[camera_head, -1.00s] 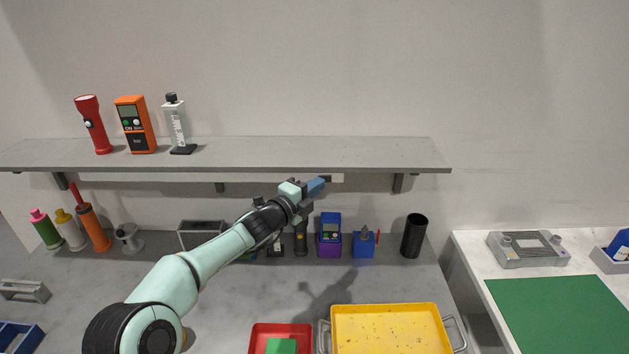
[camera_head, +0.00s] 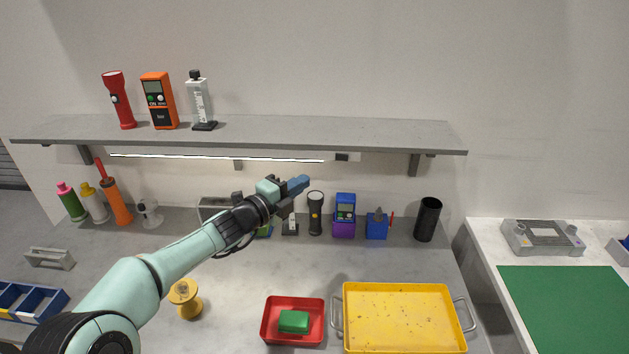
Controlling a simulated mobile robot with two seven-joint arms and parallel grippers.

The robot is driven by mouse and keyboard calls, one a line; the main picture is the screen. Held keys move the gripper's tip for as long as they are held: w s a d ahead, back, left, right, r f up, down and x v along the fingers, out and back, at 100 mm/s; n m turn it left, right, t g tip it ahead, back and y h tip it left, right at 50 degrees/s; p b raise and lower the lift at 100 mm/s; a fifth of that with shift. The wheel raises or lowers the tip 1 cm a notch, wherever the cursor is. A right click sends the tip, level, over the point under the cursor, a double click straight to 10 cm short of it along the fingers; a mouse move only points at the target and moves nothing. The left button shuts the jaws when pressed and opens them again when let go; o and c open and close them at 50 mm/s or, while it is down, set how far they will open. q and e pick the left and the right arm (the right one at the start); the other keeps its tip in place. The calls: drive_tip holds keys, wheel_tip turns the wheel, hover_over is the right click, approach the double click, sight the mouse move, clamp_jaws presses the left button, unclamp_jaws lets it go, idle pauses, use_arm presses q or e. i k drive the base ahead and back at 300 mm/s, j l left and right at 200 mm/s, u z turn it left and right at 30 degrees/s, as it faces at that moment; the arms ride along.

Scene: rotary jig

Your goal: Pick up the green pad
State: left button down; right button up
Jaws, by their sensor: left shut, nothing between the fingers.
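The green pad (camera_head: 293,322) lies in a small red tray (camera_head: 266,335) on the grey workbench, at the bottom middle of the head view. My left gripper (camera_head: 300,184) is shut and empty. It is raised above the bench, well behind and above the red tray in the picture, in front of the row of items at the wall. My right gripper is not in view.
A yellow tray (camera_head: 348,340) with metal handles sits just right of the red tray. A yellow spool (camera_head: 186,299) stands to the left. A black flashlight (camera_head: 315,214), blue meter (camera_head: 345,207) and black cup (camera_head: 427,220) stand along the wall. A shelf (camera_head: 300,131) hangs above.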

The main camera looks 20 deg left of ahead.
sight(294, 321)
drive_tip(key=k+j, duration=0.3)
drive_tip(key=k, duration=0.15)
drive_tip(key=k+j, duration=0.3)
drive_tip(key=k, duration=0.2)
